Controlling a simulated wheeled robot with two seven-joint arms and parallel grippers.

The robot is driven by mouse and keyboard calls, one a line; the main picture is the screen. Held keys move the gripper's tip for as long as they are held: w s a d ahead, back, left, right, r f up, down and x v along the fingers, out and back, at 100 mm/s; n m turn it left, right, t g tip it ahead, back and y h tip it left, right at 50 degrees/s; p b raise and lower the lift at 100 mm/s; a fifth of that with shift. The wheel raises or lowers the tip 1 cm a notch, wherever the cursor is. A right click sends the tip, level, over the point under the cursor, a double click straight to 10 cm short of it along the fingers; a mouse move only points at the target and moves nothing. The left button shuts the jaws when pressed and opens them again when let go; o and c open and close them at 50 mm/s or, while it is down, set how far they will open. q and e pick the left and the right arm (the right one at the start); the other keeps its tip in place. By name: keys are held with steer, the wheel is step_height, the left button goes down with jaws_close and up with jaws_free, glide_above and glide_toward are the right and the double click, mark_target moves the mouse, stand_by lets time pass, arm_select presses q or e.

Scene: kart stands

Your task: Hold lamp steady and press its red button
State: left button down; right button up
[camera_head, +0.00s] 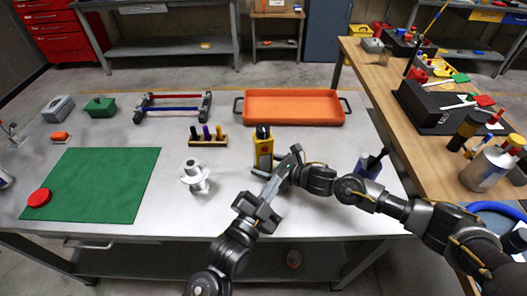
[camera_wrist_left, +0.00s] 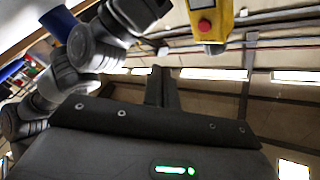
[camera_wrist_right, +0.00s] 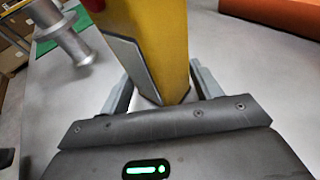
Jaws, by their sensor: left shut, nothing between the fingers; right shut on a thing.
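The lamp (camera_head: 264,147) is a yellow upright body with a black top, near the middle of the grey table. My right gripper (camera_head: 268,172) is shut on its lower part from the right. The right wrist view shows the yellow body (camera_wrist_right: 160,40) between the two fingers, with part of a red knob at its upper left edge. My left gripper (camera_head: 272,187) is shut and empty, in front of the lamp and apart from it. The left wrist view shows the lamp (camera_wrist_left: 222,22) at the top with its red button (camera_wrist_left: 204,26) facing the camera. Whether the lamp touches the table is unclear.
A green mat (camera_head: 100,185) is at left. A blue-grey container (camera_head: 368,167) stands at right, near my right arm.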

arm_select(q)
glide_toward(273, 147)
steer(key=shift+d+x, duration=0.25)
steer(key=shift+x, duration=1.9)
steer(key=shift+r, duration=0.1)
steer(key=shift+w+a, duration=0.1)
steer(key=shift+w, duration=0.15)
stand_by(0.4)
steer(key=shift+w, duration=0.15)
stand_by(0.4)
steer(key=shift+s, duration=0.6)
steer(key=s+d, duration=0.1)
steer(key=s, duration=0.4)
steer(key=shift+s+d, duration=0.35)
steer(key=shift+s, duration=0.05)
